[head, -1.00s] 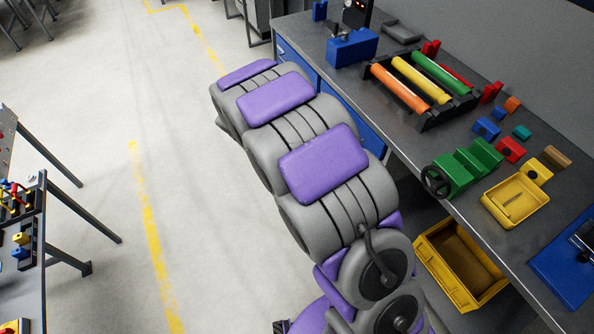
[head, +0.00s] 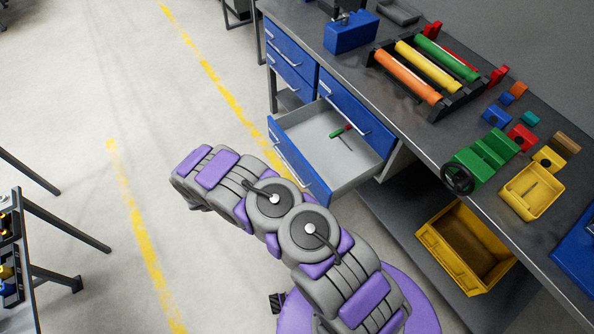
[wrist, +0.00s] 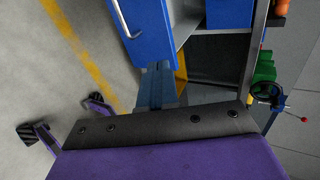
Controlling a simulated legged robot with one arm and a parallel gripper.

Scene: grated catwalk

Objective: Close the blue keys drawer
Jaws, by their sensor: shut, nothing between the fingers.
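The blue-fronted drawer (head: 291,166) stands pulled out from the bench in the head view. My gripper (wrist: 156,86) shows there as dark fingers, shut and empty, below the drawer front in the picture. Whether it touches the front is unclear. In the head view my arm reaches left of the drawer, and the gripper is hidden.
Another blue drawer (head: 355,112) beside it is shut, as are drawers farther left (head: 290,55). A yellow bin (head: 467,245) sits on the lower shelf. The bench top holds coloured rollers (head: 425,65) and blocks. Floor left of the drawer is clear.

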